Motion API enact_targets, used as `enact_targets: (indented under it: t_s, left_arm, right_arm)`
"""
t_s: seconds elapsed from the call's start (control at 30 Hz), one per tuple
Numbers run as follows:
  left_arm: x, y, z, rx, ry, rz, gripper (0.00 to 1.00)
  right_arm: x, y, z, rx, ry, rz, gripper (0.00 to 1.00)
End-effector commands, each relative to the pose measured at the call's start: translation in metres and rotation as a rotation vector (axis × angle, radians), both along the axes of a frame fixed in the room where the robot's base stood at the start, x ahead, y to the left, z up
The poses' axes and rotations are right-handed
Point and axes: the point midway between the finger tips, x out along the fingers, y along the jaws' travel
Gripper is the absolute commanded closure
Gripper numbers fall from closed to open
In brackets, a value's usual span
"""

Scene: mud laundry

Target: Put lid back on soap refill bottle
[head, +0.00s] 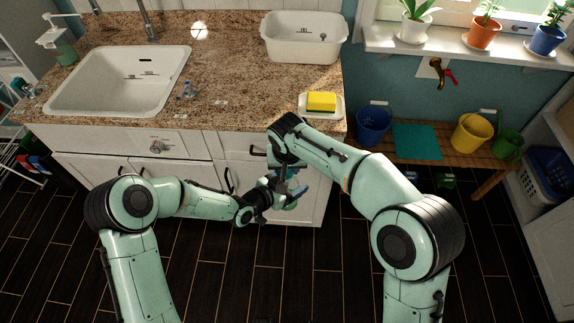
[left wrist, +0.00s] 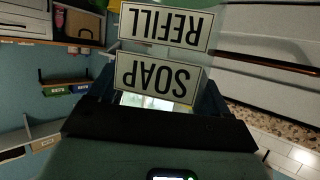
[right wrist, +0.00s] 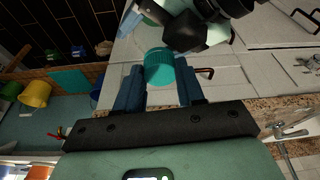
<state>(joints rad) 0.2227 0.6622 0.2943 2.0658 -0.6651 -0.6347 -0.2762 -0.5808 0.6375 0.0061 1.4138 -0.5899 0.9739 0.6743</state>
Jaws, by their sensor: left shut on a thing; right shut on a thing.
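The soap refill bottle shows in the left wrist view as two upside-down labels reading SOAP (left wrist: 157,78) and REFILL (left wrist: 165,27), close to the camera. My left gripper (head: 268,193) is shut on it, with dark blue fingers on both sides. A teal ribbed lid (right wrist: 159,68) sits between the blue fingers of my right gripper (right wrist: 159,88), which is shut on it. In the head view both grippers are close together in front of the cabinet, and the arms largely hide bottle and lid. I cannot tell whether the lid touches the bottle.
The granite counter (head: 228,75) behind the arms holds a white sink (head: 125,82), a white basin (head: 303,52) and a yellow sponge (head: 321,101) on a dish. A wooden bench (head: 460,155) with buckets stands to the right. The dark floor in front is clear.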

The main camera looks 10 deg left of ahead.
Motion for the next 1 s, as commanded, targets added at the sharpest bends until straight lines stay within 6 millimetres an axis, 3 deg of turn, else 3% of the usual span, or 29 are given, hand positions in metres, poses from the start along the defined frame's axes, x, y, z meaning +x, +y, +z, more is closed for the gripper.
enact_targets:
  t_s: [0.13,0.27,0.8,1.0]
  left_arm:
    - [0.0,0.0,0.0,-0.001,-0.001,0.0,1.0]
    - [0.0,0.0,0.0,0.0,-0.001,0.0,1.0]
    - [0.0,0.0,0.0,0.0,-0.001,0.0,1.0]
    - [0.0,0.0,0.0,0.0,-0.001,-0.001,1.0]
  right_arm:
    - [0.0,0.003,0.0,-0.003,0.002,-0.154,0.9]
    - [0.0,0.006,-0.001,-0.005,-0.003,-0.453,0.9]
    - [0.01,0.006,-0.004,-0.005,-0.01,-1.969,0.9]
    - [0.012,0.007,-0.003,-0.002,-0.011,-2.226,0.9]
